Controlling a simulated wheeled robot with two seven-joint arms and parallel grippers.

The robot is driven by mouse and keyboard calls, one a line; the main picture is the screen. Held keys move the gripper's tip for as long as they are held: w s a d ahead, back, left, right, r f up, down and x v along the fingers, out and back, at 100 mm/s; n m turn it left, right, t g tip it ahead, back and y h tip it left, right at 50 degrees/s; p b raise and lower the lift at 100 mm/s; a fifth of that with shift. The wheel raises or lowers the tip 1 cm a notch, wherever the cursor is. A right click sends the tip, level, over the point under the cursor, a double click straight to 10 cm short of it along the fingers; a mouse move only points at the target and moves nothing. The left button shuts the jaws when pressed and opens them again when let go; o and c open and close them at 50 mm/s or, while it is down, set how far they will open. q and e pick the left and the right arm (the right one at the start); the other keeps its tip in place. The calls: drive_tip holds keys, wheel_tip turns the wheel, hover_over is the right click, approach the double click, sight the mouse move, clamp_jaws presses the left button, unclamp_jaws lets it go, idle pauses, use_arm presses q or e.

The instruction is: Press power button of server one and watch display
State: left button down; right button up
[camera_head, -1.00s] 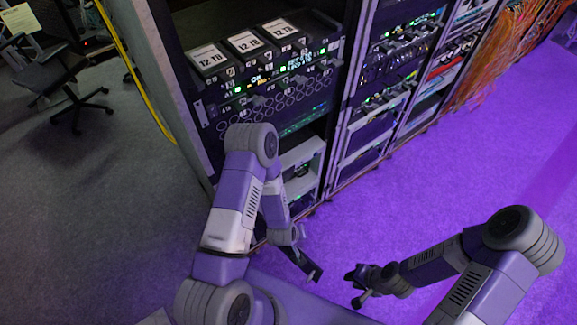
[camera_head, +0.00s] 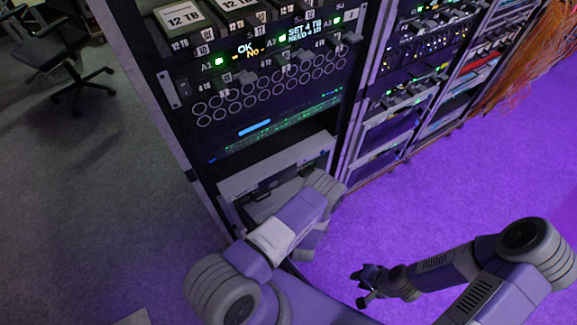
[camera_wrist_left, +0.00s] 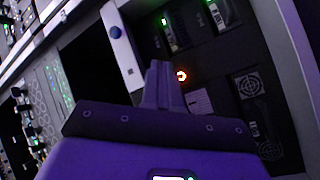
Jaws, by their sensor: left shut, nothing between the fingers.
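In the left wrist view my left gripper (camera_wrist_left: 163,68) is shut and empty. Its tips are beside a red-orange lit ring (camera_wrist_left: 181,75) on a dark panel; contact cannot be told. I cannot tell which unit is server one. My right gripper (camera_head: 362,287) hangs over the floor at lower right; its finger opening is unclear.
A blue round button (camera_wrist_left: 115,32) sits on a pale strip in the left wrist view. More racks (camera_head: 425,60) and orange cables (camera_head: 525,50) run to the right. An office chair (camera_head: 70,75) is at upper left. Grey floor (camera_head: 110,180) is clear at left.

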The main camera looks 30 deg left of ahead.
use_arm(q)
drive_tip(key=shift+a, duration=0.1)
drive_tip(key=w+a+b, duration=0.1)
drive_tip(key=w+a, duration=0.3)
drive_tip(key=a, duration=0.3)
drive_tip(key=shift+w+a, duration=0.2)
idle(2.2)
drive_tip(key=shift+w+a+b, duration=0.25)
drive_tip(key=shift+a+b, duration=0.05)
drive_tip(key=shift+a, duration=0.1)
drive_tip(key=shift+w+a, duration=0.2)
drive_tip(key=shift+a, duration=0.15)
idle(0.7)
drive_tip(key=shift+d, duration=0.1)
drive_tip(key=shift+s+d, duration=0.45)
drive_tip(key=shift+d, duration=0.2)
